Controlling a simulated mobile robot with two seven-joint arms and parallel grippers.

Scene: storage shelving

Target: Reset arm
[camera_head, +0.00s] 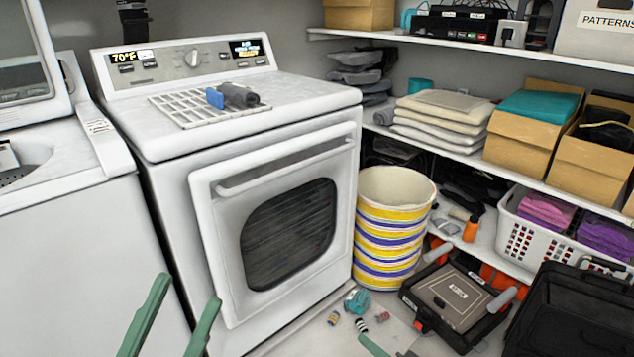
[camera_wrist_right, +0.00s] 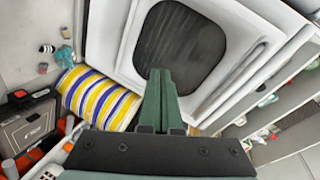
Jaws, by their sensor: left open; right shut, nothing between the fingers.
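My left gripper (camera_head: 188,288) shows at the bottom left of the head view. Its two green fingers are apart, with nothing between them, in front of the washer and dryer. My right gripper (camera_wrist_right: 160,78) shows in the right wrist view with its green fingers together and nothing held. The dryer door lies beyond its fingertips. A small green piece at the bottom centre of the head view may be part of the right gripper, but I cannot tell. Most of both arms is out of view.
The white dryer (camera_head: 175,230) has a rack (camera_head: 180,108) on top. A striped bucket (camera_head: 388,240) stands right of it. Small items (camera_head: 361,325) lie on the floor near a black toolbox (camera_head: 452,300). Shelves with boxes (camera_head: 530,140) and a white basket (camera_head: 530,235) line the right.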

